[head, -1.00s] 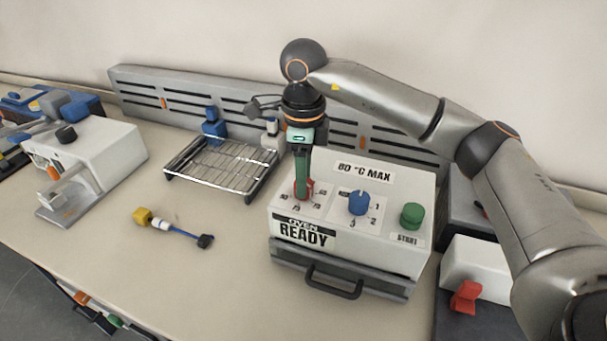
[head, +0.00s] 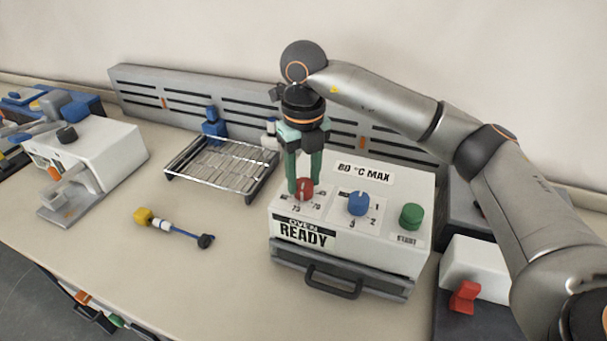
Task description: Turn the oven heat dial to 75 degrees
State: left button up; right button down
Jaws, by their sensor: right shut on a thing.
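The white oven box (head: 392,238) stands at the centre right of the bench, with "OVEN READY" and "80 °C MAX" labels. Its red heat dial (head: 304,191) is on the left of the top panel, among printed numbers that are partly hidden. A light pointer mark shows on the dial, but I cannot tell exactly which number it points at. My right gripper (head: 305,184) reaches down from above, its green fingers shut on the red dial, one on each side. My left gripper is not in view.
A blue dial (head: 358,203) and a green start button (head: 411,216) sit right of the red dial. A wire rack (head: 222,165) stands to the left. A yellow-and-blue tool (head: 172,228) lies on the open bench. A red knob (head: 464,297) is at lower right.

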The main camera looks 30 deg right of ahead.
aim_at(304, 183)
jog(key=shift+r+m, duration=0.1)
jog(key=shift+m, duration=0.9)
jog(key=shift+c, duration=1.9)
grip_release()
notch_tip(304, 183, up, 12)
jog(key=p, duration=0.1)
jog(key=shift+r+p, duration=0.2)
jog(key=shift+p, duration=0.1)
